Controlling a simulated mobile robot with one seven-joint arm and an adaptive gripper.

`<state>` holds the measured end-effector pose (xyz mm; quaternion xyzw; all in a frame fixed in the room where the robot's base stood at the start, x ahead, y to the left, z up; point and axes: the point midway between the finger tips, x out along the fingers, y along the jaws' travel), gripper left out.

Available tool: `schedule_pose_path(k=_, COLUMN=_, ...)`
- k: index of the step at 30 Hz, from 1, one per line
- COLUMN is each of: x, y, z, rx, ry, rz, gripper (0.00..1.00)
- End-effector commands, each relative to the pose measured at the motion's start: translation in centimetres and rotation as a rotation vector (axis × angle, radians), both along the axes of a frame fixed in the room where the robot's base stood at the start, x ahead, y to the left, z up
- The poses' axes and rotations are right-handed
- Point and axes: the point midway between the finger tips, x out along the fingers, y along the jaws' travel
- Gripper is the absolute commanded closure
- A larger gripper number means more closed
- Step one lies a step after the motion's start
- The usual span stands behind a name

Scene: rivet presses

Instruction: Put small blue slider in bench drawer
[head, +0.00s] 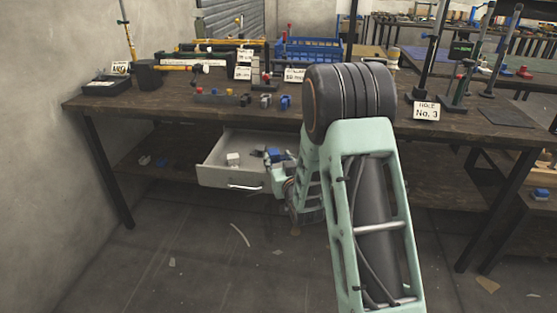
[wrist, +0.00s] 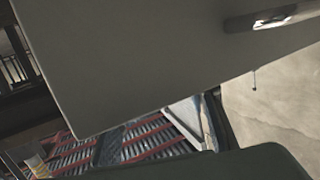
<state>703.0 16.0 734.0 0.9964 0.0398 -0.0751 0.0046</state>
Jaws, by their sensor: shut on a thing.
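The bench drawer (head: 212,176) is pulled open under the bench in the head view. A small white block (head: 233,158) lies inside it. My gripper (head: 271,158) is at the drawer's right side, partly hidden by my own arm. It is shut on a small blue piece, which looks like the small blue slider (head: 273,154), at about the height of the drawer's opening. I cannot tell whether the slider touches the drawer. In the wrist view a plain grey panel (wrist: 150,60), which looks like the drawer front, fills much of the picture; fingertips and slider are not clear there.
The worktop (head: 170,106) above the drawer holds a blue crate (head: 308,50), a black cup (head: 149,74) and another blue piece (head: 285,102). The drawer handle (head: 245,187) sticks out in front. The floor (head: 180,240) before the bench is mostly clear.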

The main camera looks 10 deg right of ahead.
Motion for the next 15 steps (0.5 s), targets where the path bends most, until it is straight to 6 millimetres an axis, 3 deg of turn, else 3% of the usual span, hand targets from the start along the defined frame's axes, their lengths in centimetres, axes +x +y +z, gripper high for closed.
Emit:
schedule_pose_path(k=12, x=-0.05, y=-0.01, z=-0.85, rx=0.000, ry=0.003, rz=0.000, gripper=0.80)
schedule_pose_path(k=13, x=-0.08, y=-0.01, z=-0.90, rx=0.000, ry=0.004, rz=0.000, gripper=0.59)
schedule_pose_path(k=15, x=-0.10, y=0.01, z=-0.99, rx=-0.001, ry=0.006, rz=0.000, gripper=0.51)
